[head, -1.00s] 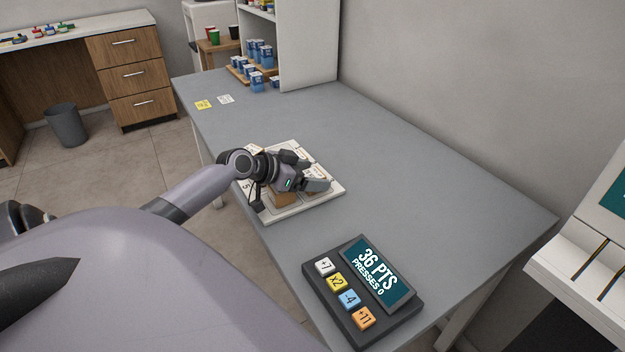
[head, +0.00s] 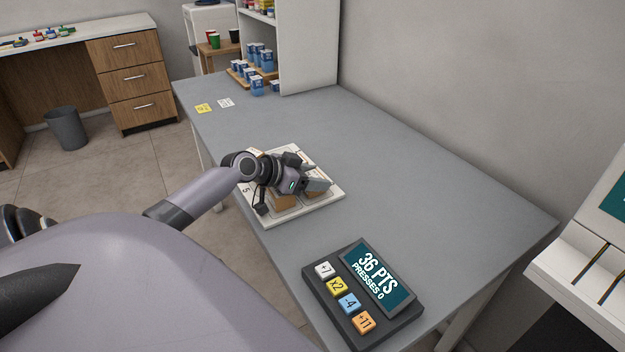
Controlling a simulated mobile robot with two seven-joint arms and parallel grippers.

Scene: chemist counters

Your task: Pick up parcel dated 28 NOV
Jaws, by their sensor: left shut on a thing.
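Several small brown parcels, one of them a parcel (head: 284,203), are on a white tray (head: 290,221) on the grey counter. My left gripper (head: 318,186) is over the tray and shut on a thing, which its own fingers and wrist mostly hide. The parcels' dates are too small or too covered to read, so I cannot tell which parcel is held. My right gripper is not in view.
A dark keypad (head: 363,295) with a "36 PTS, PRESSES 0" screen stands at the counter's near end. Yellow (head: 203,108) and white (head: 226,103) notes lie at the far end, near blue-labelled jars (head: 258,87). The counter (head: 400,180) right of the tray is clear.

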